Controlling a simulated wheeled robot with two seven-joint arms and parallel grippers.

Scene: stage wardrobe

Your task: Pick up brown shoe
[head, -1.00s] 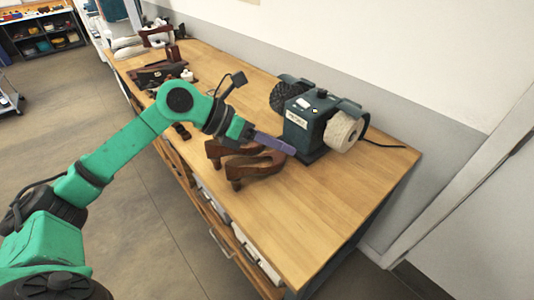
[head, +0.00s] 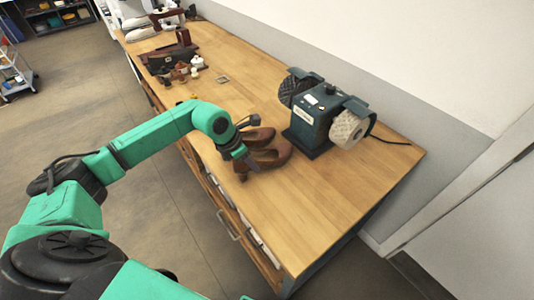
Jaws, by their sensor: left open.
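A pair of brown heeled shoes stands on the wooden workbench, in front of the grinder. The nearer brown shoe (head: 270,157) and the farther brown shoe (head: 262,135) lie side by side with toes towards the right. My left gripper (head: 247,163) is open and points down at the left end of the nearer shoe, partly covering both shoes. I cannot tell whether its fingers touch the shoe. The shoe is not held. My right gripper is not in view.
The green bench grinder (head: 315,117) with two wheels stands just right of the shoes. Small items and a brown stand (head: 182,55) sit farther back on the workbench (head: 310,205). The bench's right part is clear. A wall runs behind it.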

